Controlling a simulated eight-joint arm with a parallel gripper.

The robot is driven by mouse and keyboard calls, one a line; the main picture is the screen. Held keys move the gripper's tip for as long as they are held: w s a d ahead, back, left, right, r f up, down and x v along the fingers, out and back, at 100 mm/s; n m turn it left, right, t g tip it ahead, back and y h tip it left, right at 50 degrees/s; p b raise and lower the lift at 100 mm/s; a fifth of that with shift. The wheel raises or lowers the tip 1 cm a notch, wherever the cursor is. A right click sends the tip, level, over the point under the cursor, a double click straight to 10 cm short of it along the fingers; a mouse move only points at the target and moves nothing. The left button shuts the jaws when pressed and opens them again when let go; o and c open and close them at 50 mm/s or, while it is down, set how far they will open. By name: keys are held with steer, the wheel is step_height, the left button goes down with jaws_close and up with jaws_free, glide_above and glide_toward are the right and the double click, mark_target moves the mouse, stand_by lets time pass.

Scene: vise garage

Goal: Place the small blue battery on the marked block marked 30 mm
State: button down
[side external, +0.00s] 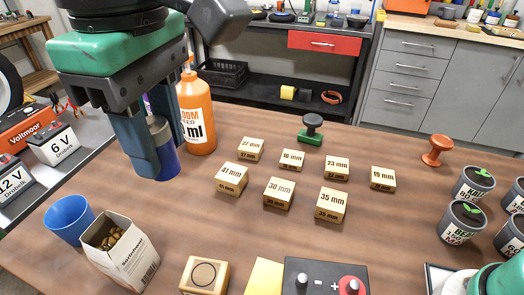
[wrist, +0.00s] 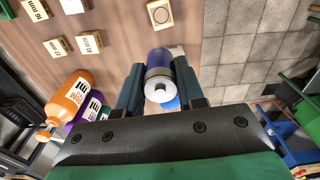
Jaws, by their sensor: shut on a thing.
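The small blue battery (side external: 168,162) has a grey upper band and is upright between the fingers of my gripper (side external: 158,155), which is shut on it. In the wrist view, the battery (wrist: 158,60) shows its pale round end between both fingers of the gripper (wrist: 157,75). The side view does not clearly show whether its lower end touches the table. The wooden block marked 30 mm (side external: 279,193) sits on the table to the right of the gripper, between the 41 mm and 35 mm blocks. Its top is bare. I cannot single it out by label in the wrist view.
Several other marked blocks surround it, including 41 mm (side external: 231,179) and 35 mm (side external: 331,204). An orange bottle (side external: 196,115) stands close behind my gripper. A blue cup (side external: 68,220), a carton (side external: 120,247) and a circle-marked block (side external: 204,275) are in front.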

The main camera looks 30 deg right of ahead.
mark_target(203, 274)
steer(key=shift+s+a+f, duration=0.15)
steer(key=shift+f, duration=0.25)
step_height(203, 274, down, 19)
steer(key=shift+f, duration=0.1)
steer(key=c, duration=0.5)
jaws_free()
steer(key=shift+f, duration=0.1)
steer(key=shift+c, duration=0.2)
